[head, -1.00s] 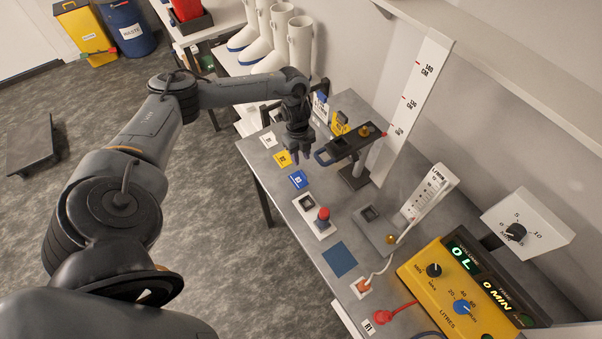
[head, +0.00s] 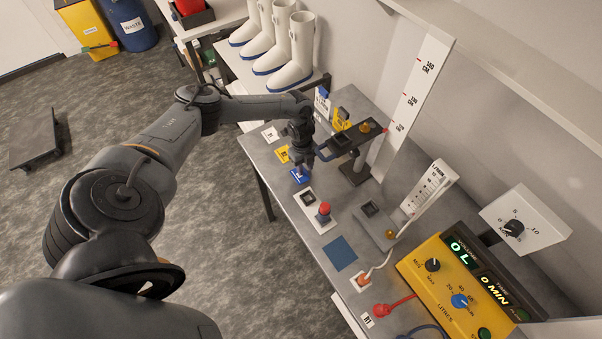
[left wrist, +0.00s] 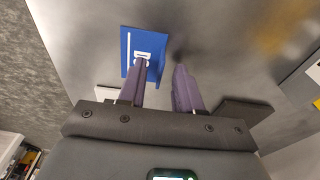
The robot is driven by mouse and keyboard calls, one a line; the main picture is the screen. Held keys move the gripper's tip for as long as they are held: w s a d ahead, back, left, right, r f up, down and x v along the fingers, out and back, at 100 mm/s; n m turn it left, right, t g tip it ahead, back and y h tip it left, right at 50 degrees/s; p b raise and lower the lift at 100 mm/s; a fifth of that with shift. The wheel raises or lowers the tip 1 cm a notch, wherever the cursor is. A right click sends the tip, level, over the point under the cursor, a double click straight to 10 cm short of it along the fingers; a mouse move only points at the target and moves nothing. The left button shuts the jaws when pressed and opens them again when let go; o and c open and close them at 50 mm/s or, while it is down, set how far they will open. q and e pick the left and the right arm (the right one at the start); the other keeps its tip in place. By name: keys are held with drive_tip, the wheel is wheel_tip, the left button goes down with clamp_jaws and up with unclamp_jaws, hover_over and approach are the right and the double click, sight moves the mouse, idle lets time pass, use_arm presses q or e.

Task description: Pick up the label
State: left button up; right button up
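A flat blue label card (head: 298,176) with white markings lies near the front edge of the grey bench (head: 335,218). My left gripper (head: 303,164) points down just above it. In the left wrist view, the blue card (left wrist: 130,48) shows beyond the fingers. The left gripper (left wrist: 163,72) is open there, with a gap between its two purple fingers. One finger overlaps the card's lower part in that picture; the other is to the right of the card. I cannot tell whether a finger touches it. My right gripper is not in view.
A yellow card (head: 282,153) and a white card (head: 270,134) lie farther back along the bench edge. A red button (head: 323,209) stands nearer. A stand with a dark arm (head: 354,170) rises just right of the gripper. A yellow control box (head: 455,290) is at lower right.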

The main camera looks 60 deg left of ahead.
use_arm(q)
clamp_jaws()
drive_tip(key=shift+r, duration=0.15)
